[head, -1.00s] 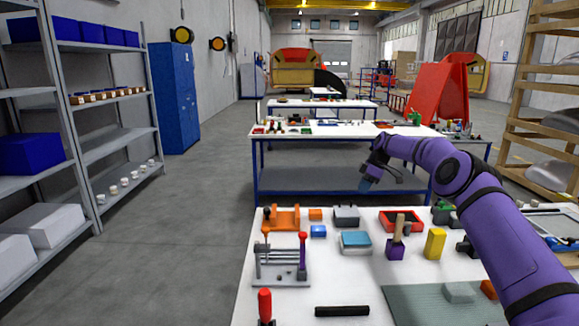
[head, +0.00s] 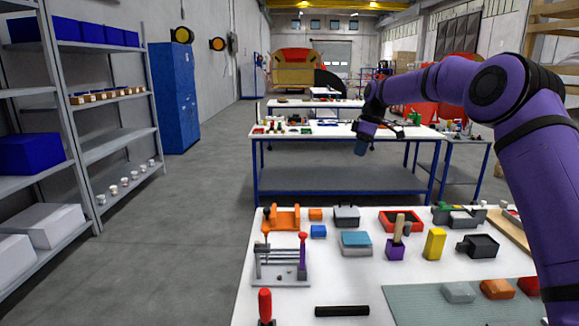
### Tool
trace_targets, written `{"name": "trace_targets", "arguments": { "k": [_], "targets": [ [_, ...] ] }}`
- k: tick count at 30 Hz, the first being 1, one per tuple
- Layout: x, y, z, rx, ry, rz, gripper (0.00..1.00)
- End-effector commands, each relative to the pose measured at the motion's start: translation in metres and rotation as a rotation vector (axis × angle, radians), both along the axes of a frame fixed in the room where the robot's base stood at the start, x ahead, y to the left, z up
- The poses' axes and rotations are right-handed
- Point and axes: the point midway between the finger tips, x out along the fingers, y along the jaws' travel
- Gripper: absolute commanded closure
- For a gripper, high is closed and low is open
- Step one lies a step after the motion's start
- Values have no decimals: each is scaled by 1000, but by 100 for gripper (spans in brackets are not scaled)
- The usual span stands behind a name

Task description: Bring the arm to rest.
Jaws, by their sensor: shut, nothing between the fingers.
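My purple arm (head: 545,170) comes in from the right edge and is raised and bent at the elbow. My gripper (head: 360,149) hangs from its far end, pointing down, well above and beyond the back edge of the near white table (head: 262,220). It is small in the view; it is shut with nothing held. It overlaps the second blue-legged table (head: 300,130) in the picture and touches nothing that I can see.
The near table holds a grey stand with tools (head: 282,262), a yellow block (head: 434,243), a purple holder (head: 394,250), a red tray (head: 387,219) and a green mat (head: 420,305). Shelves (head: 105,145) stand at the left. The floor between is clear.

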Motion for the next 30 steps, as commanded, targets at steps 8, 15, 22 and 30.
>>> {"name": "trace_targets", "arguments": {
  "k": [8, 15, 22, 30],
  "targets": [
    [-77, 6, 71, -77, -37, -155, 100],
    [-151, 0, 115, -119, -77, -312, 100],
    [-229, -11, 141, -133, -116, -478, 100],
    [-325, -30, 153, -115, -162, -681, 100]
  ]
}}
